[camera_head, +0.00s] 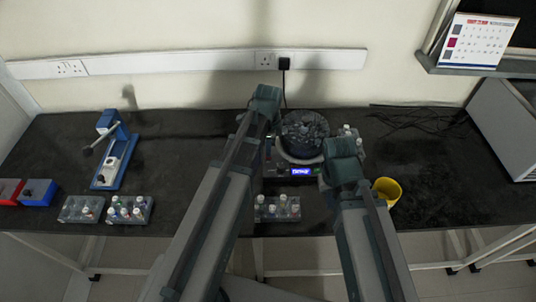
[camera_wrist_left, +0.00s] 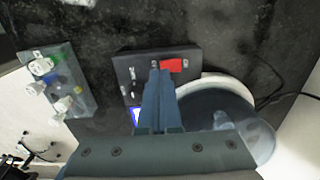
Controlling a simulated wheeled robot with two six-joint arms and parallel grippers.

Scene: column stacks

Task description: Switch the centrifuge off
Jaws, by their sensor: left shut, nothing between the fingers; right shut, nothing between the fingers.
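The centrifuge (camera_head: 306,155) stands on the black bench, with a dark round top and a lit blue display (camera_head: 300,172) at its front. In the left wrist view its dark panel (camera_wrist_left: 126,68) carries a red switch (camera_wrist_left: 171,65). My left gripper (camera_wrist_left: 158,70) is shut and empty, its fingertips right beside the red switch; I cannot tell whether they touch. In the head view my left gripper (camera_head: 267,135) is at the centrifuge's left side, its fingertips hard to make out. My right gripper (camera_head: 336,168) is shut at the right side of the centrifuge.
A tube rack (camera_head: 277,208) stands in front of the centrifuge, and a yellow cup (camera_head: 386,190) at right. More racks (camera_head: 130,210), a blue device (camera_head: 113,160) and red and blue boxes (camera_head: 38,192) are at left. Cables (camera_head: 425,118) lie at back right.

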